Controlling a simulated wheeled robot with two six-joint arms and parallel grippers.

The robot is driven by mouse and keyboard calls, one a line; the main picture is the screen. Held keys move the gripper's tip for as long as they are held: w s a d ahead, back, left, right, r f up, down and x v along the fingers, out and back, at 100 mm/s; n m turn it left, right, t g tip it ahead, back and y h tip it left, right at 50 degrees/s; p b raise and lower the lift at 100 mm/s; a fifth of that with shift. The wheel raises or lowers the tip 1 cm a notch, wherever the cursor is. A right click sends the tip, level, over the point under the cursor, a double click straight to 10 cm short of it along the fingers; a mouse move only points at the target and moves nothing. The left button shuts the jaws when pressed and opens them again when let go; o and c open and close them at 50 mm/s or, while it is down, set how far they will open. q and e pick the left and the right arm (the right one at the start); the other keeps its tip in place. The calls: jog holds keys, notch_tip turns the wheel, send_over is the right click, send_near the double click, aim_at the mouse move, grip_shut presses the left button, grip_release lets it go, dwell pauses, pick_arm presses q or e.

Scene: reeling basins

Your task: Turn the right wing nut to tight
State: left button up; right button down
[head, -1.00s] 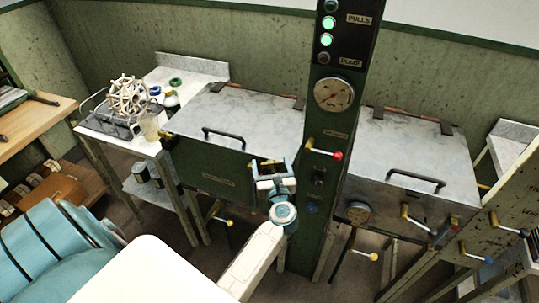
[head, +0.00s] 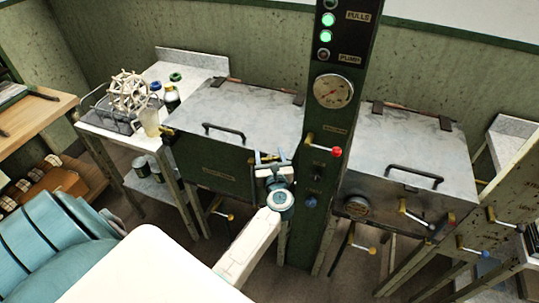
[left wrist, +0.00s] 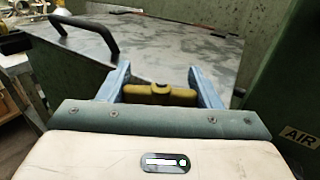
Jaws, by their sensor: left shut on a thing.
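The right wing nut (left wrist: 160,92) is a brass-coloured piece at the front right corner of the left basin's lid. In the left wrist view it lies crosswise between my left gripper's two blue fingers. My left gripper (left wrist: 158,80) is shut on it. In the head view the left gripper (head: 268,158) is at the right end of the left basin's front, and the nut is mostly hidden there. The left basin (head: 215,168) has a grey metal lid (head: 245,110), which is down. Another brass fitting (head: 167,132) shows at its front left corner. My right gripper is not in view.
A green column (head: 325,140) with a gauge (head: 333,91) and a red-knobbed lever (head: 336,152) stands close right of the gripper. The lid handle (left wrist: 85,38) is to the left. A second basin (head: 400,160) stands beyond the column. A side table (head: 150,100) holds jars.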

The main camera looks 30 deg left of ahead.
pick_arm(q)
jog(key=shift+h, duration=0.3)
jog(key=m+t+h+p, duration=0.1)
jog(key=m+t+h, duration=0.2)
jog(key=shift+w+d+m+h, duration=0.1)
jog(key=shift+d+m+h, duration=0.05)
jog(key=shift+m+h, duration=0.2)
jog(key=shift+w+d+m+t+h, duration=0.15)
jog(key=shift+m+t+h, duration=0.55)
jog(key=shift+m+h, duration=0.8)
jog(key=shift+d+n+h, duration=0.15)
jog(key=shift+n+h, duration=0.1)
jog(key=shift+h, duration=0.4)
jog(key=o, duration=1)
